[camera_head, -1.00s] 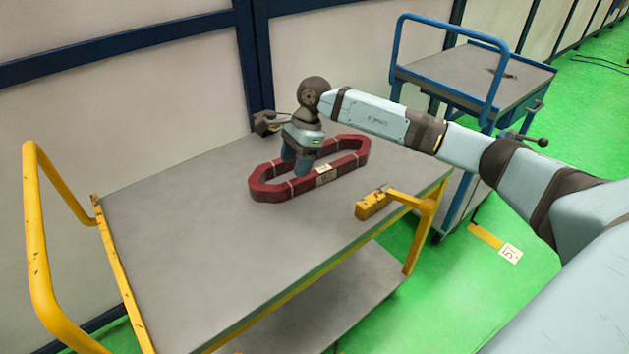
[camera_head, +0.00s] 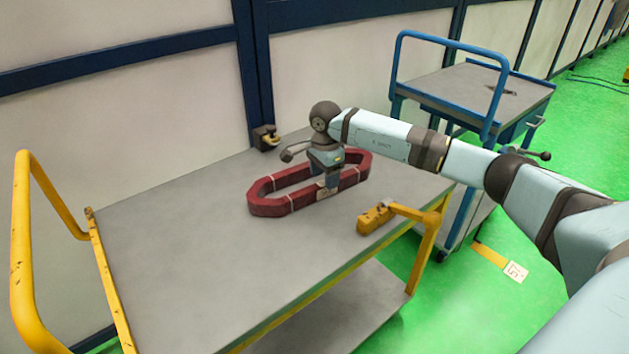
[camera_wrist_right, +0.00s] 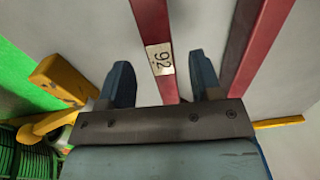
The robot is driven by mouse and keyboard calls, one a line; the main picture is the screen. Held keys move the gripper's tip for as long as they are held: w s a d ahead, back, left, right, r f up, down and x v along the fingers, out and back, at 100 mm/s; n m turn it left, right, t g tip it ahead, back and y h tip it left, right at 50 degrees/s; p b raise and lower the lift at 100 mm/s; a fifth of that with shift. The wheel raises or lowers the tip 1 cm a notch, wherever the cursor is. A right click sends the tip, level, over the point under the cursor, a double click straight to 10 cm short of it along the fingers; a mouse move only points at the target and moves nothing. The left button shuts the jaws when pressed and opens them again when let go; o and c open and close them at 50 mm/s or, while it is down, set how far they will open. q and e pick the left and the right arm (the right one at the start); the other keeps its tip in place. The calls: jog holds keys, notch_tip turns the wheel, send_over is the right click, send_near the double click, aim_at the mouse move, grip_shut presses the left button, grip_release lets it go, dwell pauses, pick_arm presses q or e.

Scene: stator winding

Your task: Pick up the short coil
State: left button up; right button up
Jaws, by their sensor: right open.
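The short coil (camera_head: 272,204) is a dark red elongated loop lying flat on the grey cart top, with white bands and a white label on its near side. My right gripper (camera_head: 331,188) is over the near long side of the coil, toward its right half. In the right wrist view, the open gripper (camera_wrist_right: 162,85) has one finger on each side of the red bar, at the label "92" (camera_wrist_right: 160,59). I cannot tell whether the fingers touch the bar. My left gripper is not in view.
The grey cart (camera_head: 165,245) has a yellow handle (camera_head: 22,235) at left and a yellow bracket (camera_head: 376,218) near the coil's right. A blue cart (camera_head: 450,85) stands behind at right. The cart top left of the coil is clear.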

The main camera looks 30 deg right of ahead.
notch_tip(320, 180, down, 5)
jog(key=shift+w+r+b, duration=0.1)
jog(key=shift+r+b, duration=0.05)
jog(key=shift+b, duration=0.15)
grip_shut()
jog(key=shift+r, duration=0.15)
